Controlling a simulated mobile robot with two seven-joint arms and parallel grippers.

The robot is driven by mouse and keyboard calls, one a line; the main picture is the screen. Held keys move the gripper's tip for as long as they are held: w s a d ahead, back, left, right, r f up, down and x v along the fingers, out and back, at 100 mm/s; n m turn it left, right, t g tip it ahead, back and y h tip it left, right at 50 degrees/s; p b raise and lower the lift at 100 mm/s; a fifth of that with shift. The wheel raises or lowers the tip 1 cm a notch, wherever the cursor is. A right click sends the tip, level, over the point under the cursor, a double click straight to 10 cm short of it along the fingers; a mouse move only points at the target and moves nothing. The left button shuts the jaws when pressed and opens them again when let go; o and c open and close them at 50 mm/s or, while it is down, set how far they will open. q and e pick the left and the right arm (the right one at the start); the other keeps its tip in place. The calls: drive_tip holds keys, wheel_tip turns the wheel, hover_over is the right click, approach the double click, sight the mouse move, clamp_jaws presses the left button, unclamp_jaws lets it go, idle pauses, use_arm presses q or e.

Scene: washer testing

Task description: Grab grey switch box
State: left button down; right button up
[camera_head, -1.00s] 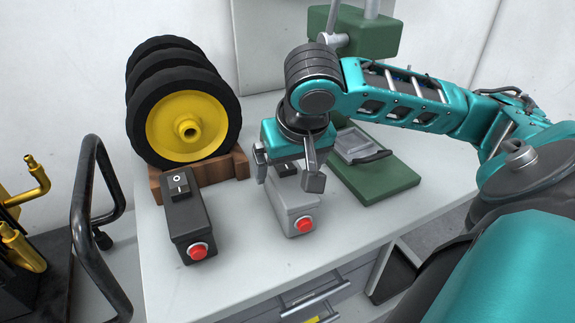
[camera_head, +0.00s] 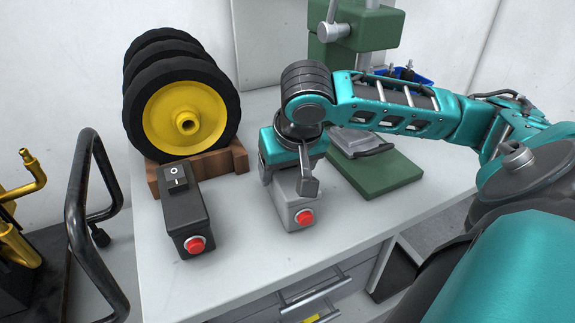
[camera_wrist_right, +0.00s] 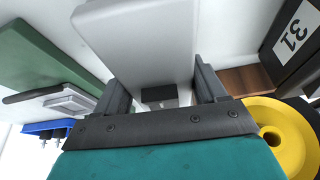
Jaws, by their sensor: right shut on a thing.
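The grey switch box (camera_head: 294,204) stands on the light worktable in the head view, with a red button on its front end. My right gripper (camera_head: 289,184) is over it from above, with its fingers down on either side and shut on the box. In the right wrist view the grey box (camera_wrist_right: 140,40) fills the space between the two dark fingers (camera_wrist_right: 163,88). The black rocker switch on its top partly shows there. My left gripper is not in view.
A black switch box (camera_head: 186,219) with a red button stands to the left. Black wheels with a yellow hub (camera_head: 186,122) sit in a wooden stand (camera_head: 229,160) behind. A green press (camera_head: 384,180) stands at right. The table front is clear.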

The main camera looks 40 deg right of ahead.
drive_tip(key=c, duration=0.4)
drive_tip(key=shift+r, duration=0.1)
drive_tip(key=shift+c, duration=0.2)
